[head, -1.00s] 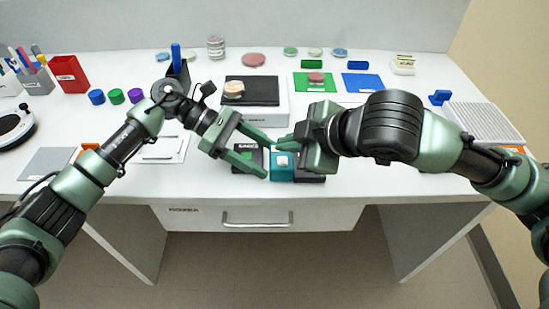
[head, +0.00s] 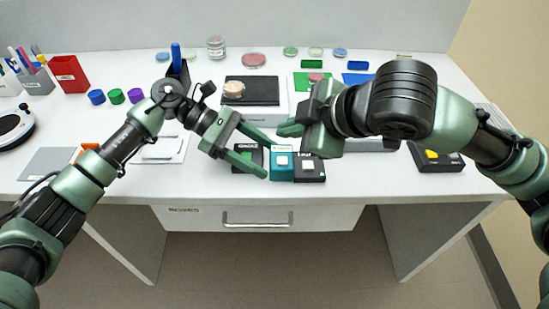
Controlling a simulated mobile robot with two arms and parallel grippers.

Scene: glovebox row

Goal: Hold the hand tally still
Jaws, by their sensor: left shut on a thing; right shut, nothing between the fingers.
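A small black box with a green button (head: 246,157) sits on the white bench near its front edge and seems to be the hand tally; its label is not legible. My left gripper (head: 268,160) has one finger along its far side and one along its near side, shut on it. A teal box with a white button (head: 282,172) stands directly to its right, near the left fingertips. A black box with a pale button (head: 309,172) stands beside the teal one. My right gripper (head: 288,128) is shut and empty, its tips beyond and above the teal box.
A white block with a black plate (head: 252,90) lies behind the grippers. Colored caps (head: 116,96), a red bin (head: 69,74) and dishes (head: 254,60) stand farther back.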

